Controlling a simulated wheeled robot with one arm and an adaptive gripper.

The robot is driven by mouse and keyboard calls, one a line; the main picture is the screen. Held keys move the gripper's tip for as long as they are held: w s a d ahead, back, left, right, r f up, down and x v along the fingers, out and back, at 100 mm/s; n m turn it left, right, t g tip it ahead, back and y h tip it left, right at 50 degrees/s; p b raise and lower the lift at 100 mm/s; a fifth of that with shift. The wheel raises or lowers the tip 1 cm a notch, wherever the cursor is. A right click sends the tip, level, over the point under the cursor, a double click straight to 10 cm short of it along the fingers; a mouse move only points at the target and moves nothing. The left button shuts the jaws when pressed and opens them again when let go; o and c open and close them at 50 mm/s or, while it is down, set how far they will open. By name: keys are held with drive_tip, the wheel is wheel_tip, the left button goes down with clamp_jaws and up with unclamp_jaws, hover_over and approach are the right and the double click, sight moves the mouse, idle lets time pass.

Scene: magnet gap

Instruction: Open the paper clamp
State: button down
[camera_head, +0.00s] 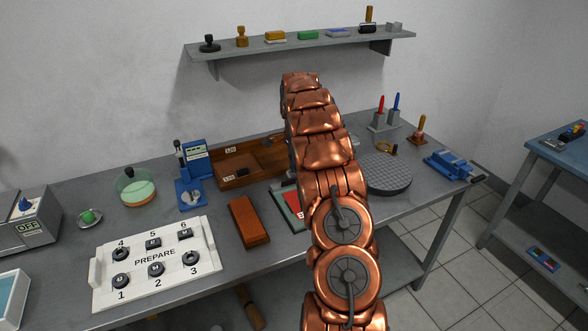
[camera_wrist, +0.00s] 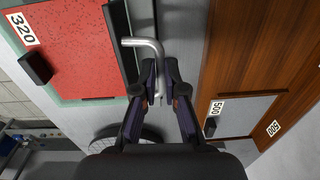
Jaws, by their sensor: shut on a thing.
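In the wrist view, my gripper (camera_wrist: 160,82) is closed around a bent silver rod (camera_wrist: 147,43), which looks like the lever of the paper clamp. The rod stands beside a red sheet with a label 320 (camera_wrist: 22,28) and a small black block (camera_wrist: 36,68) on it. In the head view, a red panel with a green edge (camera_head: 287,205) shows partly beside my arm. My arm hides the rest of it, and my gripper and the rod do not show there.
A wooden tray (camera_head: 222,170) with labelled compartments lies beside the clamp. A brown block (camera_head: 248,222), a numbered PREPARE board (camera_head: 154,260) and a blue device (camera_head: 192,170) stand to the left. A round grey disc (camera_head: 388,181) and a blue vise (camera_head: 450,166) are to the right.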

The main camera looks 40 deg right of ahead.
drive_tip(key=shift+s+f+b, duration=0.1)
drive_tip(key=shift+f+b, duration=0.05)
drive_tip(key=shift+b, duration=0.15)
drive_tip(key=shift+s+t+b, duration=0.2)
drive_tip(key=shift+t+b, duration=0.2)
drive_tip(key=shift+b, duration=0.45)
drive_tip(key=shift+r, duration=0.3)
drive_tip(key=c, duration=1.2)
unclamp_jaws()
drive_tip(key=shift+c, duration=0.2)
drive_tip(key=shift+a, duration=0.1)
wheel_tip(320, 180, up, 12)
drive_tip(key=s, duration=0.1)
drive_tip(key=shift+s+a, duration=0.25)
drive_tip(key=shift+s, duration=0.05)
drive_tip(key=shift+f, duration=0.1)
